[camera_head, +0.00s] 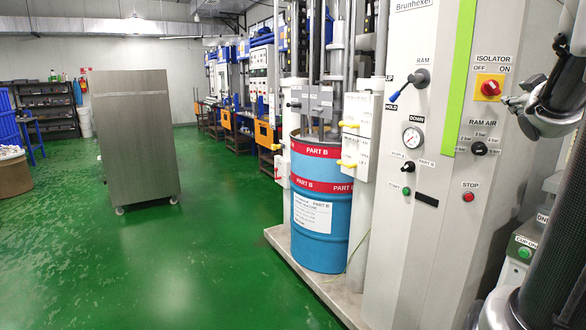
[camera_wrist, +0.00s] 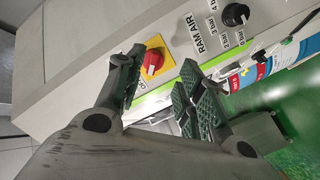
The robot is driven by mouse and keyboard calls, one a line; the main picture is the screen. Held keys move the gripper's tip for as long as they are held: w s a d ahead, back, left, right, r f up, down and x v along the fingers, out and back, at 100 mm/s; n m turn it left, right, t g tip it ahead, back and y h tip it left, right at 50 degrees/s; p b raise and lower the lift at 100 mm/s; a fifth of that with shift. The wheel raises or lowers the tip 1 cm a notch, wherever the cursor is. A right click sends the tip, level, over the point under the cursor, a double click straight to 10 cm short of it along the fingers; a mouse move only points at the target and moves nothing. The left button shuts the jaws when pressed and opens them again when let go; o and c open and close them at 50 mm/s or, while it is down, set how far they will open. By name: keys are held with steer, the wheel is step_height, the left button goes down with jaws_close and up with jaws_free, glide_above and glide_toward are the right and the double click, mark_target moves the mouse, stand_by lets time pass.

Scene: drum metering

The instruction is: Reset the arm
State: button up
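My gripper (camera_wrist: 164,62) is open and empty in the wrist view, its two padded fingers apart. Between and beyond the fingers is the red isolator knob (camera_wrist: 152,62) on its yellow plate, with a visible gap to the fingertips. In the head view my arm comes in at the right edge, and my gripper (camera_head: 512,102) is beside the machine's front panel, just right of and below the isolator knob (camera_head: 490,88). The finger details are too small to tell there. The ram air knob (camera_wrist: 235,14) lies beyond the right finger in the wrist view.
The grey machine cabinet (camera_head: 418,225) stands close on the right, with a ram lever (camera_head: 408,84), gauge (camera_head: 413,138) and red stop button (camera_head: 468,197). A blue Part B drum (camera_head: 320,240) stands left of it. A steel cabinet (camera_head: 135,140) stands on open green floor.

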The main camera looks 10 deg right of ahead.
steer(key=s+d+f+m+g, duration=0.1)
steer(key=s+f+m+g, duration=0.65)
steer(key=f, duration=0.65)
steer(key=s+a+f+n+g+y, duration=0.1)
steer(key=s+a+f+y, duration=0.1)
steer(key=a, duration=0.7)
steer(key=s+a+f+n+g+y, duration=0.1)
steer(key=s+a, duration=0.4)
steer(key=a, duration=0.5)
steer(key=s+a+f+n+g+y, duration=0.1)
steer(key=s+a+f+y, duration=0.3)
steer(key=a, duration=0.6)
steer(key=shift+a+n+g+y, duration=0.25)
steer(key=shift+n+g+y, duration=0.1)
steer(key=shift+n, duration=0.1)
